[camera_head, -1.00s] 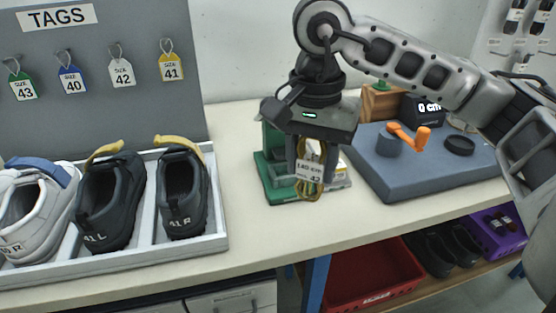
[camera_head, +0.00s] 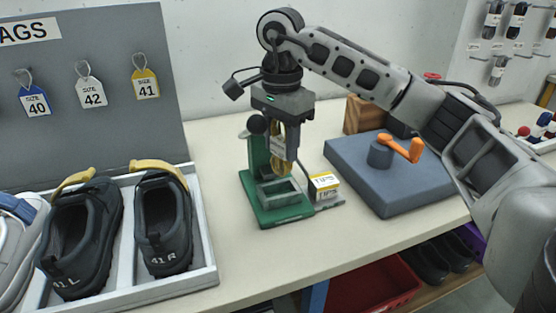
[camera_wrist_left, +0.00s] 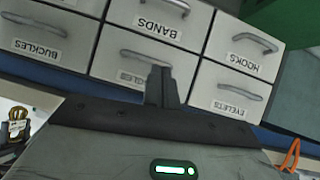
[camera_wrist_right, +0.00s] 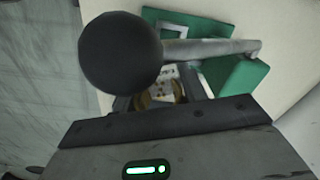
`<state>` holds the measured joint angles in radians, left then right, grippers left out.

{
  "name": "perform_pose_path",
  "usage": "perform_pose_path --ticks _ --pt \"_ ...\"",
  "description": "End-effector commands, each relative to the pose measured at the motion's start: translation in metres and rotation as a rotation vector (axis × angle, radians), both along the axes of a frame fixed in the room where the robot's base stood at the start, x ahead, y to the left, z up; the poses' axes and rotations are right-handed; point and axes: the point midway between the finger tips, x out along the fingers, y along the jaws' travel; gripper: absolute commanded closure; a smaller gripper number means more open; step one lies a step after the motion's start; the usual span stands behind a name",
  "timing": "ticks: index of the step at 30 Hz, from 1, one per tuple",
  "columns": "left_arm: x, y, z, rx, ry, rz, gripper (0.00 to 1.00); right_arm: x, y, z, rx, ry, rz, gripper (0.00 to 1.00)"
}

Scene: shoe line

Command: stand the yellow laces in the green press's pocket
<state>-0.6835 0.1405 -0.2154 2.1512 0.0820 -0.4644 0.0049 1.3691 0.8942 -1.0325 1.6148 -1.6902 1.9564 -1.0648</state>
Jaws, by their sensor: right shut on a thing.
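The yellow laces (camera_head: 278,138), a bundle with a white label, hang upright in my right gripper (camera_head: 281,157), which is shut on them. In the right wrist view the laces (camera_wrist_right: 158,98) show between the fingers, partly hidden by the press's black ball knob (camera_wrist_right: 120,52). The green press (camera_head: 262,172) stands on the table, and its pocket (camera_head: 278,190) is a pale-rimmed frame on the base. The laces are above and slightly behind the pocket, apart from it. My left gripper (camera_wrist_left: 161,86) looks shut and empty in front of labelled drawers.
A small yellow and white TIPS box (camera_head: 324,184) stands right beside the press. A blue-grey platform (camera_head: 400,180) with an orange handle (camera_head: 404,148) is to the right. A shoe tray (camera_head: 207,255) is at the left. The table between tray and press is clear.

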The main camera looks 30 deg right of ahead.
Motion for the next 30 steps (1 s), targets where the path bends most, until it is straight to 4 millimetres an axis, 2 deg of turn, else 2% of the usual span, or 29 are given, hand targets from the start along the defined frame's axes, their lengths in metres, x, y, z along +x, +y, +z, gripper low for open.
perform_pose_path --ticks 8,12,15,27,28,30 --pt "0.000 0.001 0.001 0.005 0.001 0.001 1.00 0.014 -0.003 -0.016 0.001 0.001 0.000 0.80" --pt "-0.001 0.001 -0.001 0.007 0.004 0.001 1.00 0.014 -0.003 -0.039 0.000 0.003 0.001 0.80" --pt "-0.001 0.001 -0.002 0.007 0.007 0.000 1.00 0.014 -0.003 -0.048 0.000 -0.001 0.001 0.80" --pt "-0.001 0.001 -0.006 0.003 0.006 0.001 1.00 0.014 -0.003 -0.053 0.000 -0.001 0.000 0.80" --pt "-0.001 0.001 -0.004 0.002 0.006 0.002 1.00 0.014 -0.003 -0.052 0.000 -0.002 0.000 0.49" --pt "-0.001 0.000 -0.003 0.001 0.004 0.002 1.00 0.014 -0.003 -0.052 0.000 -0.002 0.000 0.36"
